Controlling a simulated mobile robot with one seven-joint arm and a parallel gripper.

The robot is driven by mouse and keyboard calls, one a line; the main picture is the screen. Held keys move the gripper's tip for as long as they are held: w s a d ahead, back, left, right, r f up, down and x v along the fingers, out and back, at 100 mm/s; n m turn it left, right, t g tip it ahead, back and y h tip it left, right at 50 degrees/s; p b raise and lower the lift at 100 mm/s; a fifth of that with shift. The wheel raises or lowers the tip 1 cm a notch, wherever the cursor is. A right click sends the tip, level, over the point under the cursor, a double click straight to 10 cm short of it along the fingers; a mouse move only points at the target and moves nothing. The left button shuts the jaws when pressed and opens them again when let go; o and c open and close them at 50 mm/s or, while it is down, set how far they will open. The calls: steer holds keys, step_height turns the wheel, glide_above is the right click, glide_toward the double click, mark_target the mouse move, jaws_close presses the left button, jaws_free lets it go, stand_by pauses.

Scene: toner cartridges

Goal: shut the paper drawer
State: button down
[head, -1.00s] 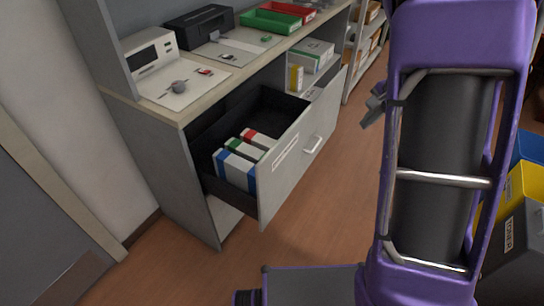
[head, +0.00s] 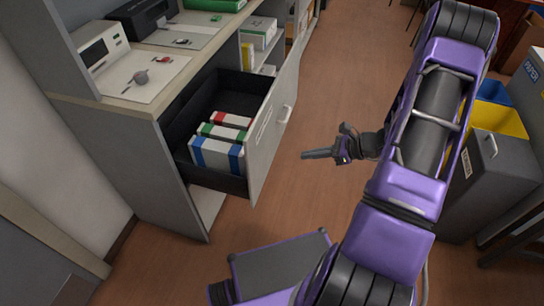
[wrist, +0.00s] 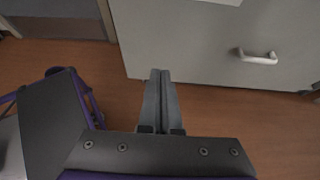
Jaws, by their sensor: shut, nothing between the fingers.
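The paper drawer (head: 272,128) stands pulled out of the grey cabinet, its dark inside showing from above. Several paper packs (head: 217,153) with blue, green and red bands lie in it. Its pale front carries a white handle (head: 285,115), which also shows at the right in the wrist view (wrist: 257,56). My gripper (head: 304,155) is shut and empty, to the right of the drawer front and apart from it in the head view. In the wrist view its closed fingers (wrist: 161,72) point toward the lower part of the drawer front (wrist: 190,45).
The counter (head: 120,105) above holds a white device (head: 98,45) and a black printer (head: 143,18). Grey bins (head: 485,185), one with a yellow top, stand at the right. The wooden floor (head: 335,90) between drawer and bins is clear.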

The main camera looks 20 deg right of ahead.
steer(key=b, duration=0.1)
glide_toward(261, 157)
step_height(261, 157, down, 3)
steer(key=w+a, duration=0.1)
steer(key=a, duration=0.1)
steer(key=w+a, duration=0.1)
steer(key=a, duration=0.1)
steer(key=shift+w, duration=0.25)
steer(key=shift+w+a, duration=0.25)
steer(key=shift+a, duration=0.1)
steer(key=shift+r, duration=0.1)
